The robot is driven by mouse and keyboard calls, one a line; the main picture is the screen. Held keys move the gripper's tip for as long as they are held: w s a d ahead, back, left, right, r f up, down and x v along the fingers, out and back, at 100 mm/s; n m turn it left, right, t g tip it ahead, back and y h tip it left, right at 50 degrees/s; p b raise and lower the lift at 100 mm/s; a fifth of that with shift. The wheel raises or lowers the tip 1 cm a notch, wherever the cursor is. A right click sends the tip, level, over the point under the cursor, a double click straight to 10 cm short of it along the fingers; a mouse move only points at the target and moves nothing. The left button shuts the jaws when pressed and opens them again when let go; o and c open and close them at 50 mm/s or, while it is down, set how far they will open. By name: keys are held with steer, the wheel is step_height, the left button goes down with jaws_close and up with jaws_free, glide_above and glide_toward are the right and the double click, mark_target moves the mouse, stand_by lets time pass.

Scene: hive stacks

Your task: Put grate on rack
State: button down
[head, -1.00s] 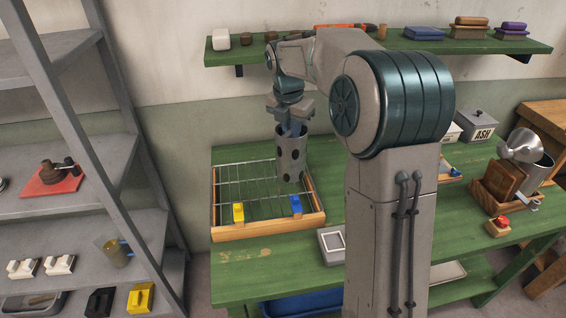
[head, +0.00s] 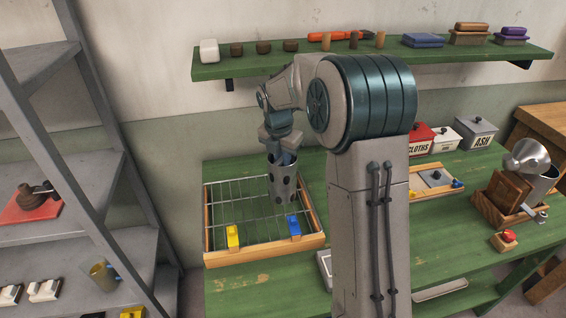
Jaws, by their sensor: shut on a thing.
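The rack (head: 262,252) is a wooden frame with thin wire bars, lying on the green bench at centre left. The cylinder is over the rear right part of the rack. I cannot tell whether its bottom touches the wires.
A shelf (head: 360,60) with small blocks runs along the wall behind. Grey shelving (head: 50,160) stands at left. Right of my arm are a shallow tray (head: 436,182), lidded boxes (head: 477,134) and a wooden caddy (head: 508,200). The bench left of the caddy has free room.

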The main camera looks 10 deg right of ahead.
steer(key=shift+f, duration=0.7)
steer(key=shift+f, duration=0.15)
steer(key=c, duration=1.5)
jaws_free()
steer(key=shift+o, duration=0.2)
